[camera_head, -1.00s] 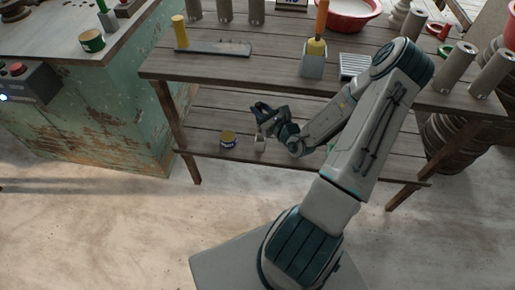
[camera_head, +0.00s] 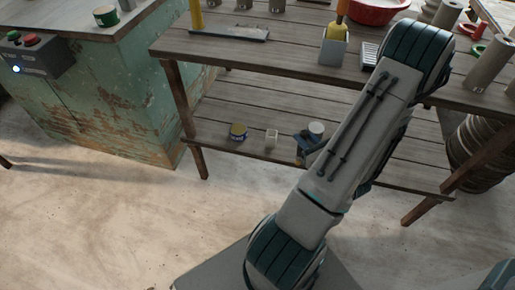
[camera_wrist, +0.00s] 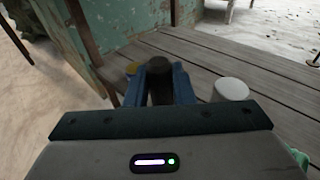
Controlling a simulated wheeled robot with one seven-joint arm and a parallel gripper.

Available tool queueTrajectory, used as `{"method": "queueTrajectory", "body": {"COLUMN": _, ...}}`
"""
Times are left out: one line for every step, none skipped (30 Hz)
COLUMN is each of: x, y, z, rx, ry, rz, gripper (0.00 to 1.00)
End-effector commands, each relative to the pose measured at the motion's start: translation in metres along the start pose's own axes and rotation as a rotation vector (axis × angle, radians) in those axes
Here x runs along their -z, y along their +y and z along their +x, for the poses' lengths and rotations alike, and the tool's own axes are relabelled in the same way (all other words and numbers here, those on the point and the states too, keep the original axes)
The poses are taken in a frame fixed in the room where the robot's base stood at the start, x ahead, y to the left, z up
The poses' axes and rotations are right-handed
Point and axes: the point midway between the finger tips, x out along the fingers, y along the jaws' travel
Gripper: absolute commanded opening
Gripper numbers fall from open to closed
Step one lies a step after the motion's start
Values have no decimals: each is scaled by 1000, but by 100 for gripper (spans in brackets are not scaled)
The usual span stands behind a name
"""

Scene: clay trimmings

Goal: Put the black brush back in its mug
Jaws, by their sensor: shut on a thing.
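My gripper (camera_wrist: 160,82) is shut on a dark upright cylinder, which looks like the black brush (camera_wrist: 160,76), between its blue fingers in the wrist view. The brush's lower end is hidden. In the head view my gripper (camera_head: 305,141) is low over the lower shelf, partly behind my arm, and the brush cannot be made out. A round white container (camera_head: 316,128) stands close beside the gripper and shows on the right in the wrist view (camera_wrist: 231,89). Which is the brush's mug is unclear.
A worn green cabinet (camera_head: 110,110) and a table leg bound the left side.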

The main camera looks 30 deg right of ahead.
Motion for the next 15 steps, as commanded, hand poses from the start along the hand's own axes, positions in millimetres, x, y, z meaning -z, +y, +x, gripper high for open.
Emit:
{"method": "queueTrajectory", "body": {"x": 2, "y": -2, "z": -7, "rx": 12, "ry": 0, "rz": 5, "gripper": 0}}
{"method": "queueTrajectory", "body": {"x": 2, "y": -3, "z": -11, "rx": 17, "ry": -2, "rz": 7, "gripper": 0}}
{"method": "queueTrajectory", "body": {"x": 2, "y": -4, "z": -14, "rx": 21, "ry": -4, "rz": 9, "gripper": 0}}
{"method": "queueTrajectory", "body": {"x": 2, "y": -4, "z": -14, "rx": 23, "ry": -5, "rz": 9, "gripper": 0}}
{"method": "queueTrajectory", "body": {"x": 2, "y": -5, "z": -14, "rx": 24, "ry": -6, "rz": 9, "gripper": 0}}
{"method": "queueTrajectory", "body": {"x": 2, "y": -5, "z": -11, "rx": 24, "ry": -6, "rz": 9, "gripper": 0}}
{"method": "queueTrajectory", "body": {"x": 2, "y": -5, "z": -8, "rx": 23, "ry": -6, "rz": 8, "gripper": 0}}
{"method": "queueTrajectory", "body": {"x": 3, "y": -5, "z": -4, "rx": 22, "ry": -6, "rz": 7, "gripper": 0}}
{"method": "queueTrajectory", "body": {"x": 2, "y": -5, "z": 3, "rx": 21, "ry": -7, "rz": 6, "gripper": 0}}
{"method": "queueTrajectory", "body": {"x": 2, "y": -4, "z": 8, "rx": 19, "ry": -8, "rz": 5, "gripper": 0}}
{"method": "queueTrajectory", "body": {"x": 2, "y": -4, "z": 14, "rx": 20, "ry": -8, "rz": 5, "gripper": 0}}
{"method": "queueTrajectory", "body": {"x": -4, "y": -4, "z": 24, "rx": 16, "ry": -9, "rz": 7, "gripper": 0}}
{"method": "queueTrajectory", "body": {"x": -6, "y": -4, "z": 33, "rx": 15, "ry": -8, "rz": 7, "gripper": 0}}
{"method": "queueTrajectory", "body": {"x": -7, "y": -3, "z": 41, "rx": 15, "ry": -8, "rz": 8, "gripper": 0}}
{"method": "queueTrajectory", "body": {"x": -9, "y": -3, "z": 52, "rx": 15, "ry": -8, "rz": 8, "gripper": 0}}
